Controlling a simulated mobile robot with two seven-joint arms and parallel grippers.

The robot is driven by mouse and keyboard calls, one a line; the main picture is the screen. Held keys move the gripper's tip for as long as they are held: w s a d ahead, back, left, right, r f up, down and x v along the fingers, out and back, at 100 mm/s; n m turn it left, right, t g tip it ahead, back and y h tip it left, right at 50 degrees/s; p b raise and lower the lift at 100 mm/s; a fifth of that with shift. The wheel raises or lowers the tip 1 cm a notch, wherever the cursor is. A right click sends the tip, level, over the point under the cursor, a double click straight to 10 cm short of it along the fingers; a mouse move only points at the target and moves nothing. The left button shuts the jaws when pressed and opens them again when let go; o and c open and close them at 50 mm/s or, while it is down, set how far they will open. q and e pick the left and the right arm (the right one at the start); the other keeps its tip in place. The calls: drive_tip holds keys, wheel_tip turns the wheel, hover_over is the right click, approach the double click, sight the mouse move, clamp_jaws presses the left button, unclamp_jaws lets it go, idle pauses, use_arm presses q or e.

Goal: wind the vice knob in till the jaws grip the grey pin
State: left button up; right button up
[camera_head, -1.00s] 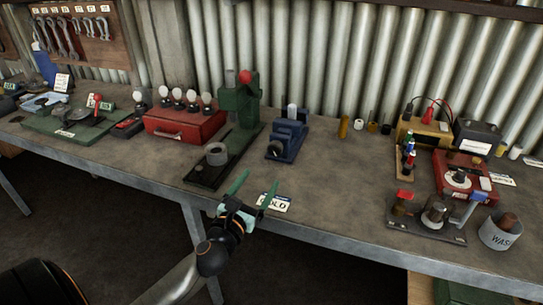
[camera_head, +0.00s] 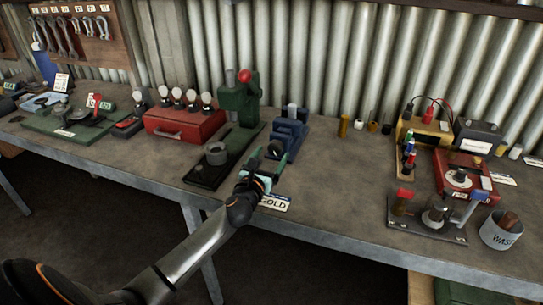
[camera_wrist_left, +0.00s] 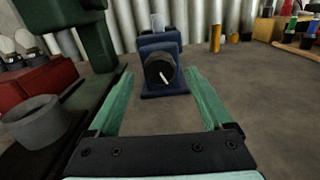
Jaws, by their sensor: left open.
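The blue vice (camera_head: 290,132) stands on the bench right of the green press. In the left wrist view the vice (camera_wrist_left: 152,42) is straight ahead, with its round black knob (camera_wrist_left: 160,69) facing me. A white line marks the knob's face. The grey pin (camera_head: 292,111) stands upright at the top of the vice, and its top shows in the left wrist view (camera_wrist_left: 157,21). I cannot tell whether the jaws touch it. My left gripper (camera_head: 269,162) is open, its green fingers either side of the knob's line and short of it. My right gripper is out of view.
The green press (camera_head: 239,108) on its dark base and a grey ring-shaped cup (camera_head: 216,153) are close on the left. A label card (camera_head: 275,203) lies at the bench's front edge.

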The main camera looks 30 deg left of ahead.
use_arm(q)
drive_tip(key=shift+w+a, duration=0.1)
drive_tip(key=shift+w, duration=0.3)
clamp_jaws()
idle(0.5)
